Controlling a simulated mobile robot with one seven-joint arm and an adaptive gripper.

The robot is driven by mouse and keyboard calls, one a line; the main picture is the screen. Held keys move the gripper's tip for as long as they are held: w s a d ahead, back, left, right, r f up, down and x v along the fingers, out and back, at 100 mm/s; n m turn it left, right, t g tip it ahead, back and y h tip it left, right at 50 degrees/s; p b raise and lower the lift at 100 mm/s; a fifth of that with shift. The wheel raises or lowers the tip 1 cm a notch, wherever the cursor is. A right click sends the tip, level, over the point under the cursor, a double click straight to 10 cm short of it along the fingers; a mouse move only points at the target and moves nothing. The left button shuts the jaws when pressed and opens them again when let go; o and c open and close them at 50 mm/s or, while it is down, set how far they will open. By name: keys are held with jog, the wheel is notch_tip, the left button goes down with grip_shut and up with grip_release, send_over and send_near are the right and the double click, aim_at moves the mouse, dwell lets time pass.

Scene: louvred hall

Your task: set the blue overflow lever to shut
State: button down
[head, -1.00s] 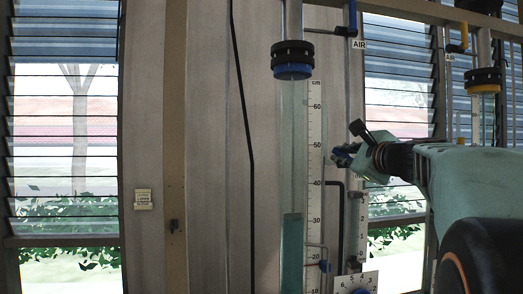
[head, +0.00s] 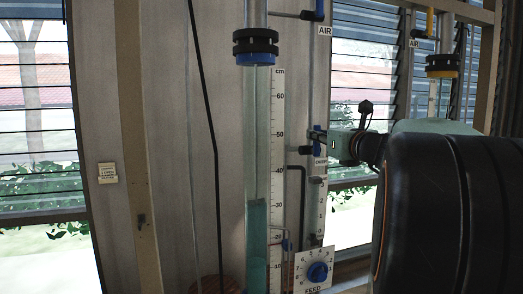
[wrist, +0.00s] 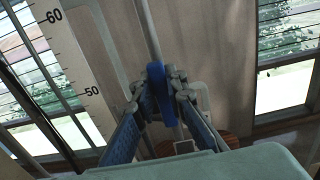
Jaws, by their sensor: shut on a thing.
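The blue overflow lever (wrist: 156,88) stands between my fingers in the wrist view. In the head view it is a small blue piece (head: 317,145) on the narrow pipe right of the tall scale, mostly hidden by my gripper. My gripper (head: 318,136) reaches in from the right at that height. In the wrist view my gripper (wrist: 160,80) has both fingertips closed against the lever, one on each side. A small white label (head: 320,162) sits just below; I cannot read it.
A clear tube (head: 257,225) with teal water to about 30 stands left, beside the cm scale (head: 277,150). Below is a blue FEED dial (head: 317,272). A blue AIR lever (head: 319,9) is above. A second column with a yellow-ringed collar (head: 441,66) stands at right.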

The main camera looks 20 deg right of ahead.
jog(key=c, duration=1.9)
grip_release()
jog(key=shift+f, duration=0.1)
jog(key=s+b, duration=0.1)
jog(key=s, duration=0.6)
jog(key=shift+a, duration=0.2)
